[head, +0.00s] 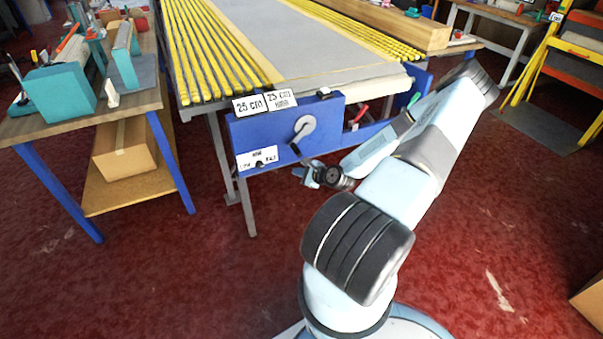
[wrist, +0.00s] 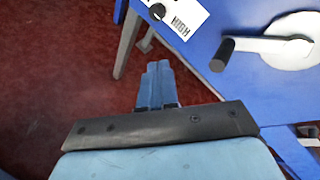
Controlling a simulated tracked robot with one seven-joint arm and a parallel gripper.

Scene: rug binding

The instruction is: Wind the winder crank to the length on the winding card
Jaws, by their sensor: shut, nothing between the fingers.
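The winder crank (head: 304,126) is a pale grey disc and arm on the front of a blue panel (head: 350,132). Its black handle (head: 295,148) points down and left. In the wrist view, the crank (wrist: 290,42) is at the upper right, with its black handle (wrist: 222,54) at its left end. Two white cards, one reading 25 cm (head: 249,104) and one that looks like 23 or 25 cm (head: 281,99), stand above the panel. My gripper (head: 301,174) is just below the handle. In the wrist view, my gripper (wrist: 157,66) is shut and empty, left of the handle and apart from it.
A white label with a black knob (head: 257,161), partly reading HIGH, is at the panel's lower left. Yellow strips (head: 205,50) lie along the long table. A workbench (head: 150,98) with teal tools stands left. Red floor in front is clear.

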